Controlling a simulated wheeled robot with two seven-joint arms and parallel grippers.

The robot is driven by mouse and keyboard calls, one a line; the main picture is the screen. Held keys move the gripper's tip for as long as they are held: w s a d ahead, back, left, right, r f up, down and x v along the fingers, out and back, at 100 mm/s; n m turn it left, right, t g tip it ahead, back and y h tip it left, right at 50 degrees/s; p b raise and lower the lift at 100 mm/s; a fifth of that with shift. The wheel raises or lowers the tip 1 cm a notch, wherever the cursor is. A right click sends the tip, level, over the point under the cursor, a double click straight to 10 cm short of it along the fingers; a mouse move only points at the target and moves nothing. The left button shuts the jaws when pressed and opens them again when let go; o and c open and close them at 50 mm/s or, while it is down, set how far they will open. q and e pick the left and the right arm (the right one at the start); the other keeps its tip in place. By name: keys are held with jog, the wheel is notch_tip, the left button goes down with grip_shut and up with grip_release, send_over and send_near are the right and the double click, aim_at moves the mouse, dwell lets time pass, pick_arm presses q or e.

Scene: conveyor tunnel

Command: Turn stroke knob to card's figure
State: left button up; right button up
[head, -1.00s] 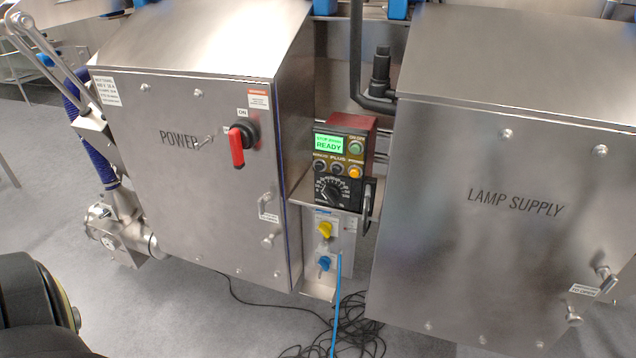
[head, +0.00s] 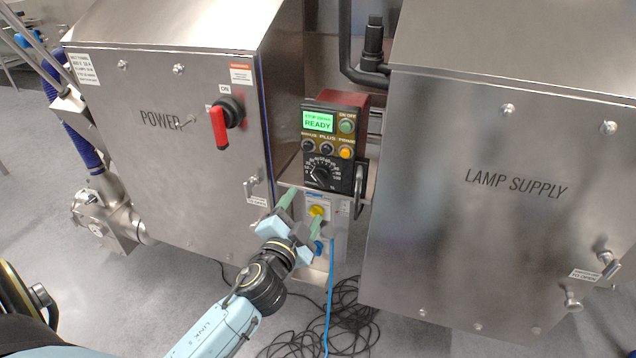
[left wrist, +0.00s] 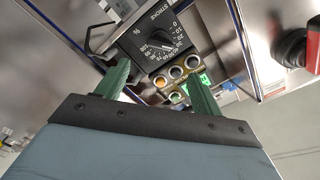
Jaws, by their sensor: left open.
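The black stroke knob (head: 320,173) sits on a dark dial plate with white percent marks, low on the front of the pump control box (head: 338,99). In the left wrist view the knob (left wrist: 162,41) appears upside down, with "STROKE" and "%" legible; its exact setting is too small to read surely. My left gripper (head: 302,212) is open and empty, its green fingers apart, in front of and below the dial. In the left wrist view the fingers (left wrist: 158,72) stand either side of the box's button row. I cannot make out a card with a figure. My right gripper is not visible.
The POWER cabinet (head: 165,150) with a red switch handle (head: 219,127) stands left; the LAMP SUPPLY cabinet (head: 500,200) stands right. A green READY screen (head: 318,122) is above the buttons.

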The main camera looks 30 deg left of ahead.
aim_at(318, 181)
pick_arm(q)
jog(key=b+x, duration=0.1)
jog(key=x, duration=0.8)
jog(key=shift+w+a+f, duration=0.1)
jog(key=shift+w, duration=0.05)
jog(key=shift+w+a, duration=0.15)
jog(key=shift+w, duration=0.5)
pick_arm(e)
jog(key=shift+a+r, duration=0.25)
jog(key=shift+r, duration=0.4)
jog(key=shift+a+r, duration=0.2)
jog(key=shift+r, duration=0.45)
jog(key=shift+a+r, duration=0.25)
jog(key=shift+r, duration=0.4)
pick_arm(q)
jog(key=c, duration=1)
